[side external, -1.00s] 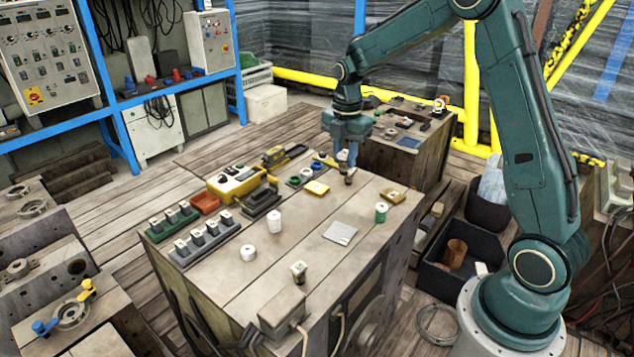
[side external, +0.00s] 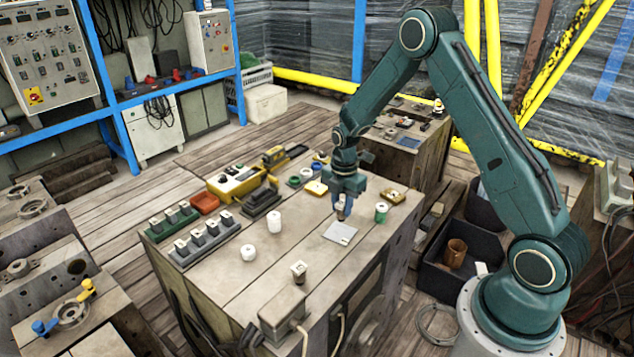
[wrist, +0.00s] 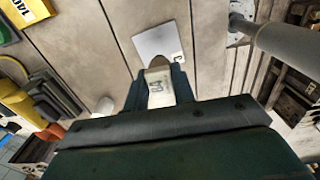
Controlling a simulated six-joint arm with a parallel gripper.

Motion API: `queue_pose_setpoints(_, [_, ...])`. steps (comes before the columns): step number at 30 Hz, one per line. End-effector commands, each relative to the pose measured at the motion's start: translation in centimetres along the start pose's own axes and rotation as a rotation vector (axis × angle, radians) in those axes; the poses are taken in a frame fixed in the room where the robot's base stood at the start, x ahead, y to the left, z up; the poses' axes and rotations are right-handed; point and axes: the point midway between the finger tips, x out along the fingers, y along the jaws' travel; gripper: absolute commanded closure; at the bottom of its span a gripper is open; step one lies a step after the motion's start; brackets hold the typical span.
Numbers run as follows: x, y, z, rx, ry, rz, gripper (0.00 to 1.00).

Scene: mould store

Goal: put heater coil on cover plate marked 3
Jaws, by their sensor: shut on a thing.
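My gripper (side external: 345,192) is shut on a small piece with a cream label face and a brown tip, taken to be the heater coil (side external: 341,214). In the wrist view the heater coil (wrist: 158,90) sits between the fingers; its marking looks like 04. A flat light-grey square plate (side external: 340,234), taken to be the cover plate, lies on the bench top. The coil is over or near its back edge; contact cannot be told. The plate also shows in the wrist view (wrist: 160,40), with a small unreadable mark at one corner.
White cylinders (side external: 275,221) and a labelled dark piece (side external: 299,272) stand farther forward. The bench (side external: 235,291) is clear around the grey plate.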

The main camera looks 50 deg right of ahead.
Motion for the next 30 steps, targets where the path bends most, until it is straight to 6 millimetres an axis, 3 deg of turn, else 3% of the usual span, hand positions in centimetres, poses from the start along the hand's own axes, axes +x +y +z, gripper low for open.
queue_pose_setpoints(8, [0.5,0.0,0.0,0.0,0.0,0.001,1.0])
queue_pose_setpoints(21, [4.4,0.0,0.0,0.0,0.0,0.0,1.0])
queue_pose_setpoints(30, [4.5,0.0,0.0,0.0,0.0,0.001,1.0])
